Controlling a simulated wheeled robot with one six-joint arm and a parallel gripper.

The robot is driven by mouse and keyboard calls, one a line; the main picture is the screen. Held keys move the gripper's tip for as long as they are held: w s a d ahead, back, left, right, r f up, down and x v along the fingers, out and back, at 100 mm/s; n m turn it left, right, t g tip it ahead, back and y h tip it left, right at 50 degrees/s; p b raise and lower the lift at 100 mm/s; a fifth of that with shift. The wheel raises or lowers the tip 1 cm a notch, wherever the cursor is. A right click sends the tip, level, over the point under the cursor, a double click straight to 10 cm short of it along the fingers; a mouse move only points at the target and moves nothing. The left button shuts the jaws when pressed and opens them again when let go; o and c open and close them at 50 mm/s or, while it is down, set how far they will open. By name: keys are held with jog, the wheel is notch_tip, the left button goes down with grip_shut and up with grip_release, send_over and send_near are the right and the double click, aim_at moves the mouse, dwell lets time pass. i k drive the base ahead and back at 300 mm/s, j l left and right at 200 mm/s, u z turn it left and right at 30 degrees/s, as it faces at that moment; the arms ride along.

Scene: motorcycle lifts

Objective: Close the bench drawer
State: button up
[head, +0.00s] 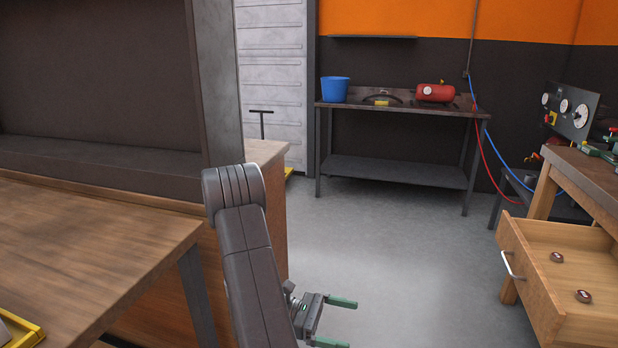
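The bench drawer (528,284) is at the right of the head view, pulled out from under the wooden workbench (590,176). It has a light wood front with a metal bar handle (512,265). Two small brown ring-like items (556,257) lie inside it. My gripper (337,322) is low in the middle of the view, with two green fingers held apart and nothing seen between them. It is well to the left of the drawer, with open floor between, and touches nothing that I can see.
A wooden table (80,255) and a dark cabinet frame stand close on the left. A metal bench (400,106) with a blue bucket (335,89) and a red tank (435,93) is at the back. Grey floor (410,250) is clear in the middle. Red and blue hoses hang at right.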

aim_at(547, 288)
jog(key=z, duration=2.45)
